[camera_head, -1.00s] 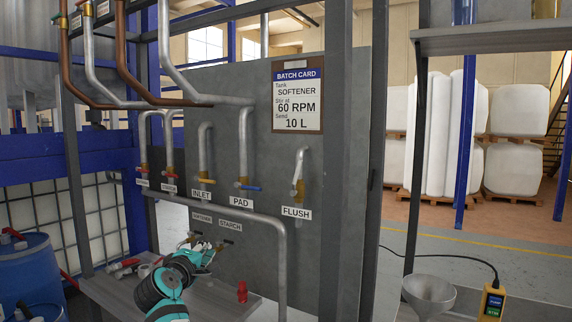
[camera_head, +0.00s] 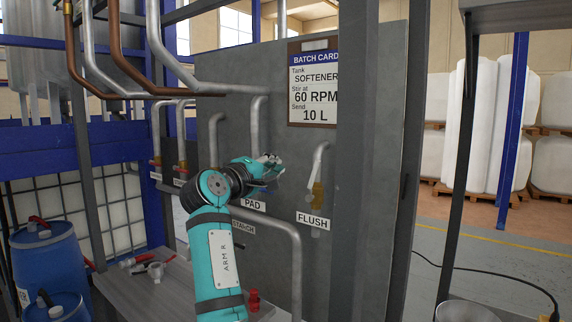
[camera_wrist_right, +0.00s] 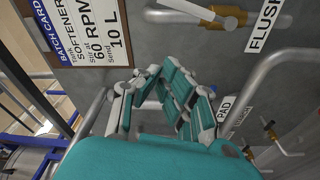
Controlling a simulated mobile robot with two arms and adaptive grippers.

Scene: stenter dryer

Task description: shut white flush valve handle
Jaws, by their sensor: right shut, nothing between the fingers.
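The flush valve (camera_head: 317,192) is a brass body on a short grey pipe at the right of the grey panel, above the FLUSH label (camera_head: 313,220). Its white handle is small and hard to make out in the head view. In the wrist view the flush valve (camera_wrist_right: 226,14) is at the top, with a pale handle (camera_wrist_right: 190,8) beside it. My right gripper (camera_head: 272,165) is shut and empty, in front of the PAD pipe, to the left of the flush valve and apart from it. Its fingers (camera_wrist_right: 150,75) close together in the wrist view. My left gripper is not in view.
The PAD label (camera_head: 255,205) is just below my right gripper, which hides the PAD valve. A batch card (camera_head: 314,85) hangs above the flush valve. A grey upright post (camera_head: 363,180) stands to its right. A red object (camera_head: 254,300) is on the bench below.

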